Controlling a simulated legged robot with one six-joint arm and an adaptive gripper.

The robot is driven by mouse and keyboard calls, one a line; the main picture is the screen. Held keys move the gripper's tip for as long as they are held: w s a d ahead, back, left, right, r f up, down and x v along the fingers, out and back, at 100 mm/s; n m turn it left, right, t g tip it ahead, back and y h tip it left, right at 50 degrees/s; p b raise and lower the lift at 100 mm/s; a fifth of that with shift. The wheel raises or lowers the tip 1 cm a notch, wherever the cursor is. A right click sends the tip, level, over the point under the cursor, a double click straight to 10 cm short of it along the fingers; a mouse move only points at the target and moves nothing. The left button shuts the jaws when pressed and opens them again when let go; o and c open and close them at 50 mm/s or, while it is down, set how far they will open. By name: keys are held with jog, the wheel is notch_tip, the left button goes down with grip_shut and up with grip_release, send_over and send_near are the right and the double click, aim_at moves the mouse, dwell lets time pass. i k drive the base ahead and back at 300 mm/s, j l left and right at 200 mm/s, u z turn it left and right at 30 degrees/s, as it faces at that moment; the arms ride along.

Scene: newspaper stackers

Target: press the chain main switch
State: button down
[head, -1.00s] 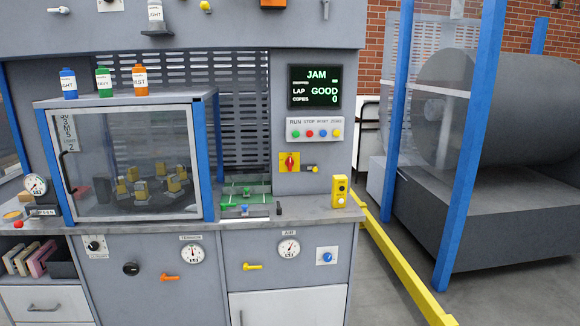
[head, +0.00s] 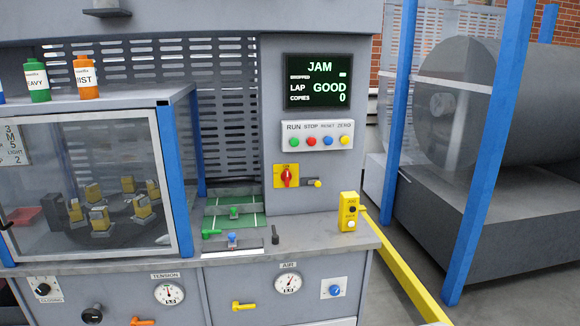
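No label that I can read says chain main switch. A red rotary knob on a yellow plate (head: 287,176) sits on the grey panel below the button strip. A small yellow lever (head: 314,184) is just right of it. A yellow box (head: 349,212) with a black and a white button stands at the counter's right end; its lettering is too small to read surely. The button strip (head: 318,135) is labelled RUN, STOP, RESET, ZERO, with green, red, blue and yellow buttons. My gripper is not in view.
The screen (head: 317,81) reads JAM, LAP GOOD, COPIES 0. A clear-fronted cabinet with blue posts (head: 174,180) stands at left. Gauges and yellow and orange levers line the front below the counter (head: 330,246). A yellow floor rail (head: 408,275) and large roll machine are at right.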

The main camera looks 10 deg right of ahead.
aim_at(286, 176)
jog(key=i+j, duration=0.1)
jog(key=i, duration=1.5)
